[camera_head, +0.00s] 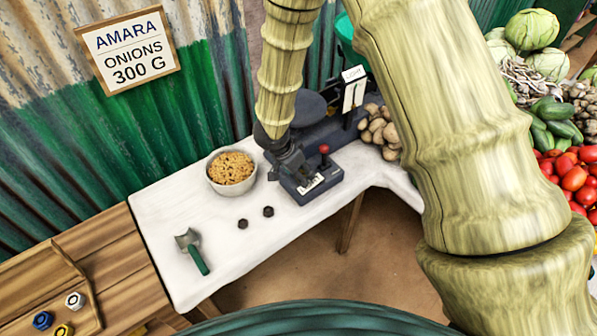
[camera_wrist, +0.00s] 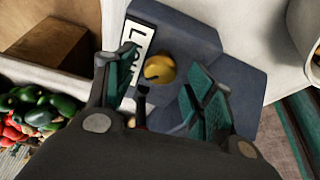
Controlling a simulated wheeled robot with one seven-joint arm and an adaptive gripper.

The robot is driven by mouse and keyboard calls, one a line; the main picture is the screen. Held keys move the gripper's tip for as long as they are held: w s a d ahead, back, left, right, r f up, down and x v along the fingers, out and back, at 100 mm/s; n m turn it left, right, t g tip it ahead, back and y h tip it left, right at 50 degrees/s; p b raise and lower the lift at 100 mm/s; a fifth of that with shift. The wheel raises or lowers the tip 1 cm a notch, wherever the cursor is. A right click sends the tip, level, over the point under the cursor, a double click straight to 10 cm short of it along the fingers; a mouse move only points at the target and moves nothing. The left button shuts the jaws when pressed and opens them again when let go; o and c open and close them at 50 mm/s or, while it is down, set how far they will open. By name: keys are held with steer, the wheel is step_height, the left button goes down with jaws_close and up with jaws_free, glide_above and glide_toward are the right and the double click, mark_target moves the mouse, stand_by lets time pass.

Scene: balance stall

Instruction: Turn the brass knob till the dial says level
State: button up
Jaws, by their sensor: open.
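The brass knob (camera_wrist: 159,69) is round and yellow, with a dark mark, on the blue-grey scale housing (camera_wrist: 188,38) in the wrist view. Beside it is a white dial plate (camera_wrist: 139,40) with black letters starting "LI"; my finger hides the rest. The scale base (camera_head: 325,191) stands on the white counter in the head view, where my gripper (camera_head: 297,172) reaches down over it and hides the knob. In the wrist view my gripper (camera_wrist: 163,80) is open, its green-padded fingers on either side of the knob. I cannot tell whether they touch it.
A red-tipped lever (camera_head: 324,149) stands close to my gripper. Potatoes (camera_head: 380,130) lie to the right.

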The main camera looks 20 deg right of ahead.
steer(key=shift+d+f, duration=0.1)
steer(key=shift+f, duration=0.25)
steer(key=c, duration=1)
